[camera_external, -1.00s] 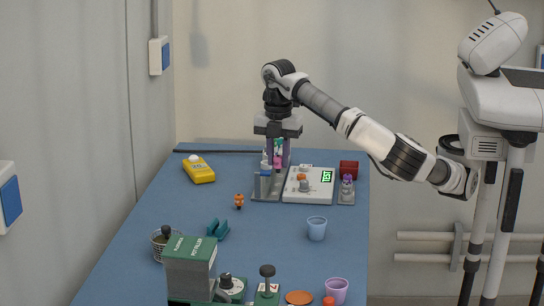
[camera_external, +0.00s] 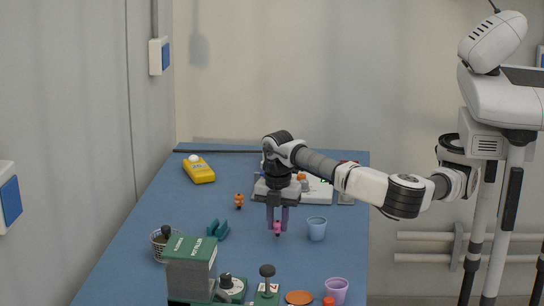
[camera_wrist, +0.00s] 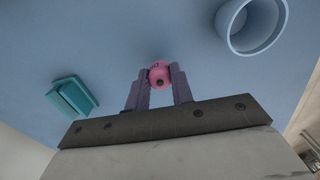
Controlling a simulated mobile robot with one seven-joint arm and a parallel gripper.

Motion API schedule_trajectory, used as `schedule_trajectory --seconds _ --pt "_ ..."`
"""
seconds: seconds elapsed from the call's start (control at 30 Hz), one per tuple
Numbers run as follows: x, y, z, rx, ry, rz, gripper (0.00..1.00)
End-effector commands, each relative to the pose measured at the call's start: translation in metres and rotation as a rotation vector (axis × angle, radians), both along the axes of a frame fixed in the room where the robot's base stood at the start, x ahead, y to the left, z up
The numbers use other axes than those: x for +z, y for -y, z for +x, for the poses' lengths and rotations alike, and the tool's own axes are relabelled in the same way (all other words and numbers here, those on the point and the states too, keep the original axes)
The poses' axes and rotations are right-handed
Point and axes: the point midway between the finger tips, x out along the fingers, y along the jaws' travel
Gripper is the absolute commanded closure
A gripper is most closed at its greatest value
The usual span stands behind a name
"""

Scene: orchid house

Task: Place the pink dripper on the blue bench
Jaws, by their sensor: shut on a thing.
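The pink dripper (camera_external: 277,227) is between the fingertips of my gripper (camera_external: 277,218), which is shut on it. In the wrist view the pink dripper (camera_wrist: 159,74) shows between the two purple-grey fingers of my gripper (camera_wrist: 160,85). It is low over the middle of the blue bench (camera_external: 185,235); I cannot tell whether it touches the surface. The bench fills most of the wrist view (camera_wrist: 130,40). My arm hides part of the rack and the white device behind.
A light blue cup (camera_external: 316,229) stands right of my gripper, and a teal holder (camera_external: 218,229) lies to the left. An orange dripper (camera_external: 239,200) stands behind left, near a yellow meter (camera_external: 199,170). A green box (camera_external: 190,262) and purple cup (camera_external: 337,290) are in front.

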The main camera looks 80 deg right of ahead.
Motion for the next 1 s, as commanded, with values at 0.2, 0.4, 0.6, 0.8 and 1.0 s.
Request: schedule_trajectory --seconds 0.2,0.4,0.6,0.8,1.0 --pt "-0.006 0.0 0.0 0.0 0.001 -0.001 0.98" --pt "-0.01 0.0 0.0 -0.001 0.001 -0.001 0.98" --pt "-0.008 0.0 0.0 -0.001 0.001 0.0 0.55" --pt "-0.008 0.0 0.0 -0.001 0.001 0.0 0.55" --pt "0.002 0.0 0.001 0.0 0.003 0.002 0.55"
